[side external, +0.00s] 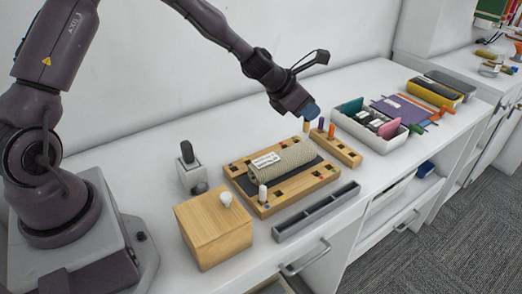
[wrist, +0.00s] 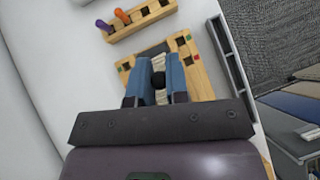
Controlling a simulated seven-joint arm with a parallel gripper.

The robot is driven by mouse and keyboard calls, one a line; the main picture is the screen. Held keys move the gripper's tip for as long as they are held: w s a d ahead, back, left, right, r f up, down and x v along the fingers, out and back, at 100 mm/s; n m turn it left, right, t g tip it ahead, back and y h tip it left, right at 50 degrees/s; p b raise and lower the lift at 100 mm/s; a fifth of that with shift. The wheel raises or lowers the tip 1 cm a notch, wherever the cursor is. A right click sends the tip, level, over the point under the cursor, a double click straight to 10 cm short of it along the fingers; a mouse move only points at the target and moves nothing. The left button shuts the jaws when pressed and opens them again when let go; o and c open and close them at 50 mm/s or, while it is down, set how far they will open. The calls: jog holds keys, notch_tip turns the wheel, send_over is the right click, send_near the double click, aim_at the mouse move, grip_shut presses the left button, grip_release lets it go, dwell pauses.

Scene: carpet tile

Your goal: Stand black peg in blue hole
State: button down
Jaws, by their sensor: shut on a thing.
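In the side view my gripper (side external: 310,112) is above the far side of the wooden hole board (side external: 292,190), near the peg rack. A short pale shaft (side external: 306,126) shows just below the fingertips, apparently the peg's lower part. The board also shows in the wrist view (wrist: 205,85), with red and green marks by its holes. I cannot make out the blue hole clearly; my gripper hides part of the board.
A patterned roll (side external: 282,158) lies across the board's middle. A white-topped peg (side external: 263,193) stands at its near corner. The rack (side external: 345,153) holds a purple peg (side external: 321,124) and an orange peg (side external: 331,131). A grey tray (side external: 315,212) and wooden box (side external: 213,232) are close by.

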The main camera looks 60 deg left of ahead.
jog(key=s+a+f+m+g+h, duration=0.1)
jog(key=s+a+m+h, duration=0.15)
jog(key=s, duration=0.45)
jog(key=s+a+f+m+g+h, duration=0.1)
jog(key=s+a+m, duration=0.25)
jog(key=s, duration=0.45)
jog(key=s+r+m+g+h, duration=0.2)
jog(key=s+m, duration=0.1)
jog(key=s, duration=1.1)
jog(key=w+f, duration=0.2)
jog(key=w, duration=0.2)
jog(key=w+a+f, duration=0.1)
jog(key=w+f, duration=0.2)
jog(key=w, duration=0.1)
jog(key=w+a+f, duration=0.1)
jog(key=w+f, duration=0.2)
jog(key=w, duration=0.1)
jog(key=shift+w+a+f, duration=0.1)
jog(key=shift+w, duration=0.05)
jog(key=shift+w+a+f, duration=0.1)
jog(key=shift+w+f, duration=0.3)
jog(key=shift+f, duration=0.05)
jog(key=shift+w+a+f, duration=0.1)
jog(key=shift+w+f, duration=0.1)
jog(key=shift+f, duration=1.55)
jog(key=shift+f, duration=0.15)
jog(key=c, duration=1.1)
grip_release()
